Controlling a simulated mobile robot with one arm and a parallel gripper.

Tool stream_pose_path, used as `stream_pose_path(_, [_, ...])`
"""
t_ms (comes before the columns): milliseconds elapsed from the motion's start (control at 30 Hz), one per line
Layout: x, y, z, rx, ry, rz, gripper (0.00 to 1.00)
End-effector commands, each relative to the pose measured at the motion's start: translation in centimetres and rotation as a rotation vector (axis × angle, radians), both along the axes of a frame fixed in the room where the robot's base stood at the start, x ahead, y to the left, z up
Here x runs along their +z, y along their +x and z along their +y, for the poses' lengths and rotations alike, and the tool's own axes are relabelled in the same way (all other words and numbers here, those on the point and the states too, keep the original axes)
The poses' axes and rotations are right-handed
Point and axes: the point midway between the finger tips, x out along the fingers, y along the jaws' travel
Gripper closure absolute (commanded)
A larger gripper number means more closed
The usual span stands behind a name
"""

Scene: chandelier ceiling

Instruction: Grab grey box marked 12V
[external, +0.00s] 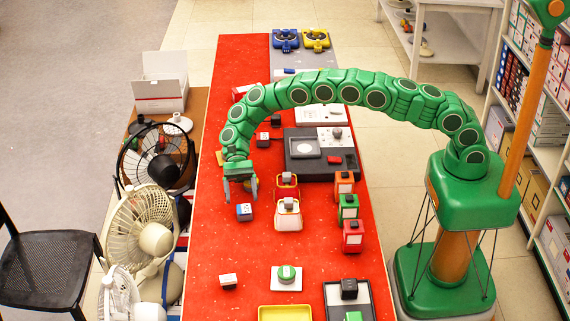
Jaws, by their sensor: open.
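My gripper (240,190) hangs from the end of my green arm over the left part of the red table top (215,260). It points down, and its two fingers are apart with nothing seen between them. A small box with a pale top and blue side (244,212) lies just below and in front of the fingers. A dark box (349,288) sits on a tray at the front right. No 12V marking is readable at this size, so I cannot tell which box carries it.
Red and white devices (288,214) stand right of my gripper. Orange, green and red boxes (348,207) form a column farther right. A dark grey unit (310,165) lies behind. Fans (145,235) crowd the left side. The red surface left of the gripper is clear.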

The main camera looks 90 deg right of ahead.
Motion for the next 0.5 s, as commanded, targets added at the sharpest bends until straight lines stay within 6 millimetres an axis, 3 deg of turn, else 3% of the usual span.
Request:
stream_pose_path(233, [-0.6, -0.3, 1.5, -0.001, 0.001, 0.002, 0.21])
stream_pose_path(500, [-1.8, -0.9, 4.7, 0.001, 0.0, 0.002, 0.21])
